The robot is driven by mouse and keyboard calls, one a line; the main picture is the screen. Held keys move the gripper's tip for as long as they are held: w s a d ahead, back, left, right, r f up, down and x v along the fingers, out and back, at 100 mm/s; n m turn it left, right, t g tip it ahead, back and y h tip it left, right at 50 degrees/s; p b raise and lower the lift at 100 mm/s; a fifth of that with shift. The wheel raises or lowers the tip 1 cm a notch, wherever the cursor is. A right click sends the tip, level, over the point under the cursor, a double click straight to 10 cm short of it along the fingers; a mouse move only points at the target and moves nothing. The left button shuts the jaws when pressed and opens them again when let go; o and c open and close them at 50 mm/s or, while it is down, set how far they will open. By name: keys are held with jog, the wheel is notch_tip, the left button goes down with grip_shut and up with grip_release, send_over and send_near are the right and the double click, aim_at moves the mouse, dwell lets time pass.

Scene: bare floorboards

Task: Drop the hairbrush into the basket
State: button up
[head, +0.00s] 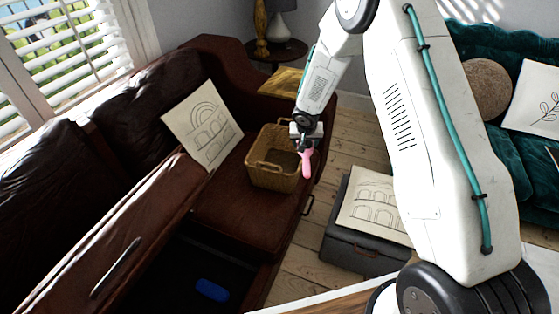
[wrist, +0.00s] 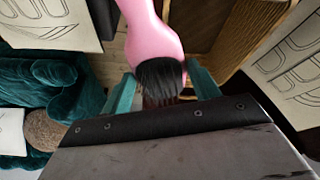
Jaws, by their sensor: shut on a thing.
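The hairbrush is pink with dark bristles; its pink part (head: 306,164) hangs down from my gripper (head: 304,138) in the head view. In the wrist view the hairbrush (wrist: 150,32) lies between the two teal fingers of my gripper (wrist: 160,95), which is shut on it near the bristles. The basket (head: 270,177) is woven tan wicker with handles and stands on the brown leather sofa seat. The hairbrush is at the basket's right side in the head view. In the wrist view the basket (wrist: 240,35) is at the upper right, beside the hairbrush.
A drawing cushion (head: 203,125) leans on the sofa left of the basket. A grey ottoman (head: 350,246) with another drawing cushion stands right of the sofa (head: 235,222). A blue object (head: 212,290) lies in the dark open compartment in front. Bare floorboards show between sofa and ottoman.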

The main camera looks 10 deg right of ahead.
jog(key=shift+w+a+f+n+y, duration=0.4)
jog(key=shift+w+a+n, duration=0.7)
jog(key=shift+w, duration=3.15)
jog(key=shift+w+a+f+n+y, duration=0.15)
jog(key=shift+w+a+n+y, duration=0.65)
jog(key=shift+w, duration=3.4)
jog(key=shift+h, duration=0.3)
jog(key=shift+a+f, duration=0.25)
jog(key=shift+f, duration=1.1)
jog(key=shift+a+f, duration=0.2)
jog(key=shift+f, duration=1.1)
jog(key=o, duration=1.1)
jog(key=shift+c, duration=0.2)
